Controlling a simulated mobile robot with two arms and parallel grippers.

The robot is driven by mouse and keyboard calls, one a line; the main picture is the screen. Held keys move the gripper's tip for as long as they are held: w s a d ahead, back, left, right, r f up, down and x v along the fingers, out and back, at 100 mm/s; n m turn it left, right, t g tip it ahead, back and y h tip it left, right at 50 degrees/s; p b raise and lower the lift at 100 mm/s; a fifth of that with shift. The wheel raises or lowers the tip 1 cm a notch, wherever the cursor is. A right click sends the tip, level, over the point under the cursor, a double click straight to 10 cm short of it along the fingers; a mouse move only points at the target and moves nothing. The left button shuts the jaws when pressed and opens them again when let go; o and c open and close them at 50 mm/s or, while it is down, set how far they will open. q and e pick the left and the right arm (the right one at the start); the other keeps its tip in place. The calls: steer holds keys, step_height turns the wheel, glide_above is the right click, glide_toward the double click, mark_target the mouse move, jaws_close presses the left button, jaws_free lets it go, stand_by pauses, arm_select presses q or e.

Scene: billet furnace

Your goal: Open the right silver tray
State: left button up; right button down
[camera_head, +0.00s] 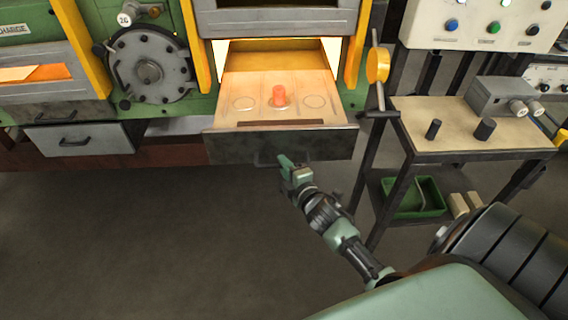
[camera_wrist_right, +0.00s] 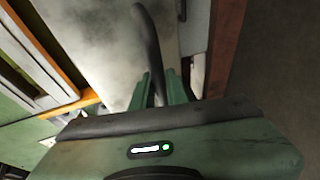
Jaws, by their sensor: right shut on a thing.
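The right silver tray (camera_head: 325,147) is pulled out from the furnace front in the head view. Its front panel is grey and worn, and its top lies exposed with circular marks. A small glowing orange billet (camera_head: 279,96) stands upright on the middle mark. My right gripper (camera_head: 285,163) is at the tray's front, at its handle. In the right wrist view, my right gripper's green fingers (camera_wrist_right: 160,88) are shut on the dark curved handle (camera_wrist_right: 147,35), with the tray front (camera_wrist_right: 100,30) behind it. My left gripper is not in view.
A second silver tray (camera_head: 85,139) with a dark handle sits at the left. A wheeled-looking side table (camera_head: 460,138) with small dark cylinders and a grey box stands close to the right of the open tray. The floor (camera_head: 130,240) in front is clear.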

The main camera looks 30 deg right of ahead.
steer(key=c, duration=1.4)
jaws_free()
steer(key=v, duration=0.8)
steer(key=shift+b, duration=0.4)
steer(key=shift+w+f, duration=0.1)
steer(key=s+a+f+m+g, duration=0.2)
steer(key=s+f, duration=0.2)
steer(key=f, duration=0.6)
steer(key=s+a+f+m+g+y, duration=0.1)
steer(key=s+f+m+g, duration=0.2)
steer(key=f, duration=0.6)
steer(key=s+a+f+m+g, duration=0.15)
steer(key=s+f, duration=0.25)
steer(key=f, duration=0.6)
steer(key=s+a+f+m+g, duration=0.2)
steer(key=s+f, duration=0.4)
steer(key=s, duration=0.3)
steer(key=s+a+f+m+g+y, duration=0.1)
steer(key=s+f, duration=0.4)
steer(key=s, duration=0.5)
steer(key=s+a+f+m+g, duration=0.3)
steer(key=s+f+g, duration=0.2)
steer(key=s, duration=0.5)
steer(key=shift+f, duration=0.85)
